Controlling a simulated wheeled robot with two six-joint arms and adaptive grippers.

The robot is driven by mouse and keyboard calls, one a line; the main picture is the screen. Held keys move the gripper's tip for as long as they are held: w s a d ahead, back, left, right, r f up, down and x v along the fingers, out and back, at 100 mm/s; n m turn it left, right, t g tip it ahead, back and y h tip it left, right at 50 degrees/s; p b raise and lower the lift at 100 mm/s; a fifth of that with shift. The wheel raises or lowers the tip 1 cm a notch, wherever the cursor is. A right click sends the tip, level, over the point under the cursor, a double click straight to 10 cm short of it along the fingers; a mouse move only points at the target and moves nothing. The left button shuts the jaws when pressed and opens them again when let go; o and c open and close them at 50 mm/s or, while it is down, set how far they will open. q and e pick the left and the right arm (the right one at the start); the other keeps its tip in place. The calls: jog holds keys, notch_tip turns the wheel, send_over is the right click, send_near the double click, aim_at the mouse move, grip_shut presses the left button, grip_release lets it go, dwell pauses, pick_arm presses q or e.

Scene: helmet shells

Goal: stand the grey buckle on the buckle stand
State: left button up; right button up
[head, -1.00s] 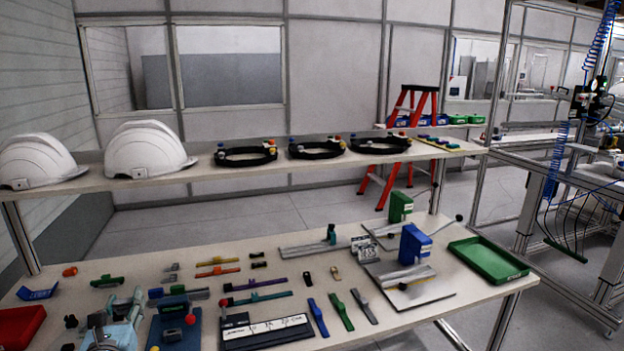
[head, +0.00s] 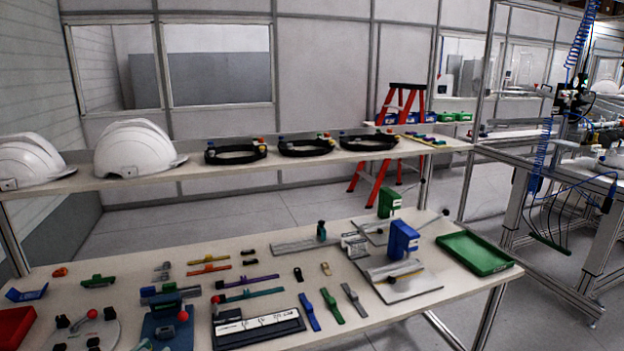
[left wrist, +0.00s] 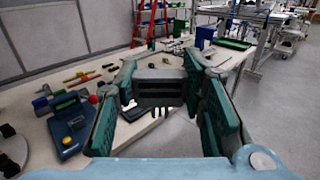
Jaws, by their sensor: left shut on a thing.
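My left gripper (left wrist: 160,76) is shut on a dark grey buckle (left wrist: 160,92) in the left wrist view. The buckle sits crosswise between the two green-padded fingers, with thin prongs hanging below it. In the head view only a pale sliver of what seems to be my left gripper shows at the bottom edge, and the buckle is out of sight there. I cannot pick out the buckle stand for sure. My right gripper is in neither view.
The workbench (head: 240,300) holds a blue fixture with a red knob (head: 168,328), a round grey plate (head: 90,332), a label panel (head: 257,328), several straps and a green tray (head: 474,253). A shelf (head: 290,165) with white helmets and black rings stands behind.

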pick_arm(q)
jog(key=s+d+m+g+h, duration=0.6)
jog(key=s+d+h, duration=0.1)
jog(key=s+d, duration=0.1)
jog(key=shift+d+r, duration=0.45)
jog(key=shift+d, duration=0.35)
jog(key=shift+w+a, duration=0.1)
jog(key=shift+w, duration=0.05)
